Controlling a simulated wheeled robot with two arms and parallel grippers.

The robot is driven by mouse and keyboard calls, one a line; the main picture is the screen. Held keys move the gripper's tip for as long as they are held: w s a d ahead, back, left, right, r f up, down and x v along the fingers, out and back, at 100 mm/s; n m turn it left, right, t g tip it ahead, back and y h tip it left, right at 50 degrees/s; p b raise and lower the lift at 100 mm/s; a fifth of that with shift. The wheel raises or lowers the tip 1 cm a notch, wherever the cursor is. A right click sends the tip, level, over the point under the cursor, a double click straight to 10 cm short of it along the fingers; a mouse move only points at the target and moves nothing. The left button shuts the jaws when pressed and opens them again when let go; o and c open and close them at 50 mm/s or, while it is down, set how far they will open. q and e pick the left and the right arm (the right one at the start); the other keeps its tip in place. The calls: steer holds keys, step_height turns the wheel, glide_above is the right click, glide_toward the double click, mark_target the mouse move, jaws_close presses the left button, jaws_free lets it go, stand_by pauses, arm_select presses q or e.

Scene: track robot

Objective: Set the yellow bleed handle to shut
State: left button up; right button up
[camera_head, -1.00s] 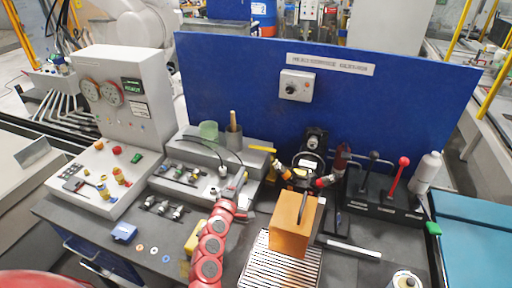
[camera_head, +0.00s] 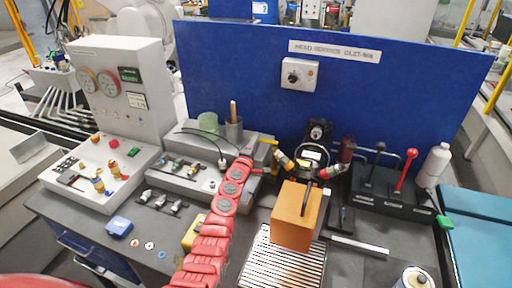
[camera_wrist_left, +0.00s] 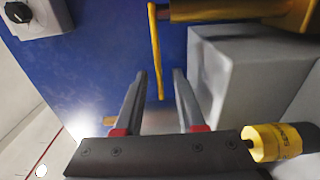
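The yellow bleed handle (camera_wrist_left: 156,50) is a thin yellow bar in the left wrist view. It hangs down from a brass-coloured pipe (camera_wrist_left: 225,10), in front of a blue panel (camera_wrist_left: 95,50). In the head view a small yellow piece (camera_head: 268,141) shows behind the grey bench unit, partly hidden. My left gripper (camera_wrist_left: 161,72) is open, and the handle's lower end shows between its two fingers in the picture. I cannot tell whether it touches them. In the head view my red left arm reaches up to this spot. My right gripper is not in view.
An orange box (camera_head: 292,228) sits on a ribbed plate (camera_head: 272,262) right of my arm. A lever unit (camera_head: 385,200) stands at the right.

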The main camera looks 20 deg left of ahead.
arm_select(q)
steer(key=shift+w, duration=0.2)
jaws_close()
stand_by(1.4)
